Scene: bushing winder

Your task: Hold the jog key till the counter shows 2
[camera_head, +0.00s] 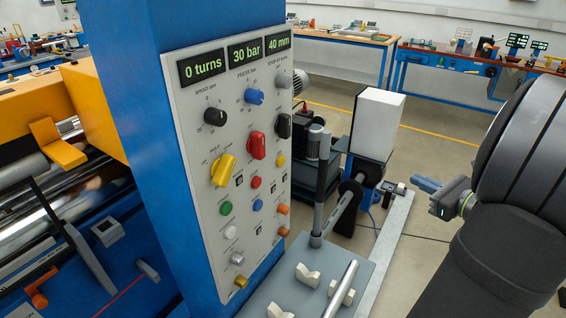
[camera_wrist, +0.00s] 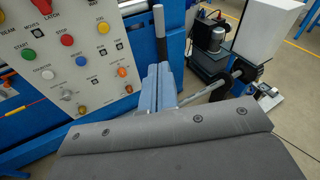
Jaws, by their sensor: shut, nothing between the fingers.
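The jog key is a round yellow button (camera_head: 281,160) on the right side of the grey control panel (camera_head: 190,130). In the wrist view the yellow button (camera_wrist: 103,28) sits under the label JOG, at the upper left. The counter display (camera_head: 203,67) at the panel's top left reads 0 turns. My gripper (camera_head: 420,183) is shut and empty, well to the right of the panel and apart from it. In the wrist view its closed blue-grey fingers (camera_wrist: 158,78) point up the picture, right of the panel; no contact with the key shows.
Other panel controls include a red button (camera_head: 256,182), a blue button (camera_head: 257,205) and a red knob (camera_head: 257,145). A grey post (camera_head: 319,185) stands just right of the panel. A white box (camera_head: 376,124) stands behind it. Open floor lies farther right.

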